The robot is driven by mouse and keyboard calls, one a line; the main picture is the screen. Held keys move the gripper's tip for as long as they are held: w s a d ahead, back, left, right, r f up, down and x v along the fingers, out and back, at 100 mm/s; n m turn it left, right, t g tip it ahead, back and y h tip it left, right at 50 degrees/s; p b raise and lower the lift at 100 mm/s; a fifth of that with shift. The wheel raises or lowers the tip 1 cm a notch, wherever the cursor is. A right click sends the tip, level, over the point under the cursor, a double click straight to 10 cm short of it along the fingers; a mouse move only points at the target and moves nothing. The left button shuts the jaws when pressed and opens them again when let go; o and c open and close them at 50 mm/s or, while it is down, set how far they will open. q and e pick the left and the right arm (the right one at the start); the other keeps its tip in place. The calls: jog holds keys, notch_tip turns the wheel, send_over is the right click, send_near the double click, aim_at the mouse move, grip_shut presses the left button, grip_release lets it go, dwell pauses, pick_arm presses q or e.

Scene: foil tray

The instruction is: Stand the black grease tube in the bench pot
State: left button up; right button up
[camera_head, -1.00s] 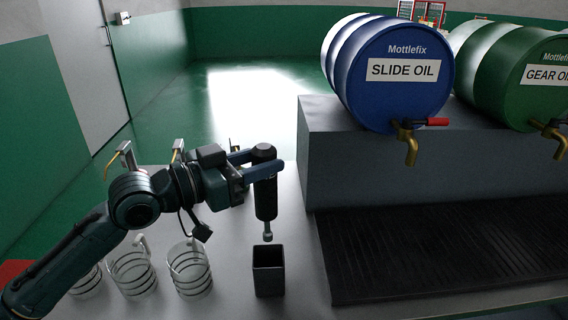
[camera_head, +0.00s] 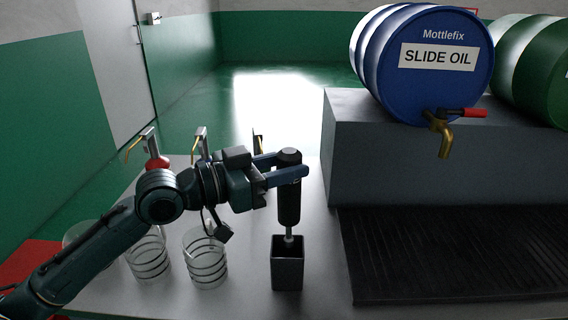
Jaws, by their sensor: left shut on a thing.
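The black grease tube (camera_head: 288,207) hangs upright in my left gripper (camera_head: 288,172), which is shut around its upper part. The tube's pale narrow nozzle points down, and its tip is at the mouth of the bench pot (camera_head: 287,274). Whether the tip is inside the rim or just behind it I cannot tell for sure. The pot is a small, dark, square, open-topped holder standing on the grey bench. My right gripper is not in view.
Clear ringed jugs (camera_head: 205,258) stand left of the pot, below my left arm. A black ribbed mat (camera_head: 450,255) lies to the right. Behind it, a blue slide oil drum (camera_head: 425,70) with a brass tap (camera_head: 441,135) rests on a grey block (camera_head: 400,150).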

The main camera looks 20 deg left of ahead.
aim_at(279, 204)
pick_arm(q)
jog(key=shift+f+b, duration=1.05)
jog(key=shift+f, duration=0.55)
jog(key=shift+f+b, duration=0.85)
jog(key=shift+f, duration=0.3)
jog(key=shift+f+b, duration=0.55)
jog(key=shift+f, duration=0.4)
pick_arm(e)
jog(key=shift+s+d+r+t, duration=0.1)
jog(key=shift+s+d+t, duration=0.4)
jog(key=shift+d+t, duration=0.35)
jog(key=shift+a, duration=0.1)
